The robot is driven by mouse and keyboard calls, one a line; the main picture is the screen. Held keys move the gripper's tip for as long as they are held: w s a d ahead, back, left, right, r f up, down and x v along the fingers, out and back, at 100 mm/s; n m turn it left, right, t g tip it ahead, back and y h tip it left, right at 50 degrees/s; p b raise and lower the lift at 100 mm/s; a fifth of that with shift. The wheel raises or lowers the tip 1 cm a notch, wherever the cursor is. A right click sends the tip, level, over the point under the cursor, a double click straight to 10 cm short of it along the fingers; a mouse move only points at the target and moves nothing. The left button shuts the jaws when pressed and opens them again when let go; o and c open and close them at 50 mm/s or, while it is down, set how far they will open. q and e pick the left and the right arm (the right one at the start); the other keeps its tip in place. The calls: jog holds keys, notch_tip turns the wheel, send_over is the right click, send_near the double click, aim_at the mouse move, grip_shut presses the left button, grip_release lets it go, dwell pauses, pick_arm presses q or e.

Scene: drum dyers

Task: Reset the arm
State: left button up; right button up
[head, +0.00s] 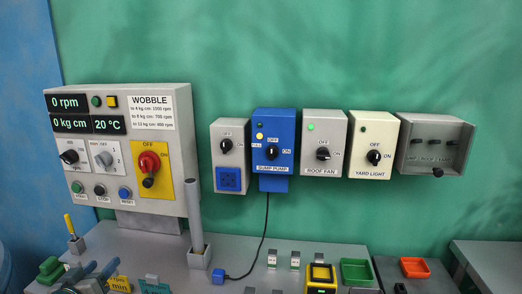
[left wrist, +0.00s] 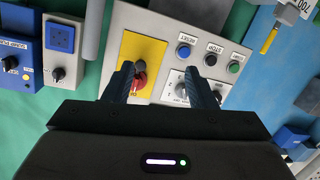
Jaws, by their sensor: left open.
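My left gripper (left wrist: 160,77) is open and empty in the left wrist view, its two dark fingers spread wide. Its fingertips point at the control panel (left wrist: 250,28), with a gap between them. In the head view my left gripper (head: 101,267) shows low at the bottom left, below the grey panel (head: 125,207). The red rotary switch (head: 149,163) sits on a yellow plate with its black handle pointing down. In the left wrist view one finger partly covers this red switch (left wrist: 141,80). My right gripper is in neither view.
Right of the panel, the wall carries a blue sump pump box (head: 274,178), a roof fan box (head: 337,135) and a yard light box (head: 385,138). A grey post (head: 195,220) stands on the bench. A yellow-and-black item (head: 320,275) and green tray (head: 357,272) are at the front.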

pick_arm(q)
jog(key=s+d+f+m+g+y, duration=0.1)
jog(key=s+d+f+g, duration=0.2)
jog(key=s+f, duration=0.4)
jog(key=s+d+f+g, duration=0.3)
jog(key=s+f, duration=0.3)
jog(key=f, duration=0.2)
jog(key=s+d+f+m+g, duration=0.1)
jog(key=s+d+f+g, duration=0.15)
jog(key=s, duration=0.25)
jog(key=s+d+f+m+g+h, duration=0.1)
jog(key=s+d+f+g, duration=0.1)
jog(key=s+d, duration=0.3)
jog(key=s+d+f+m+g, duration=0.1)
jog(key=s+d+f+g, duration=0.1)
jog(key=s, duration=0.4)
jog(key=a+f+g, duration=0.1)
jog(key=a+f, duration=0.2)
jog(key=f, duration=2.6)
jog(key=s+a+f+g, duration=0.1)
jog(key=s+f, duration=1.7)
jog(key=f, duration=0.3)
jog(key=shift+s+a, duration=0.35)
jog(key=shift+s, duration=0.05)
jog(key=shift+n, duration=0.3)
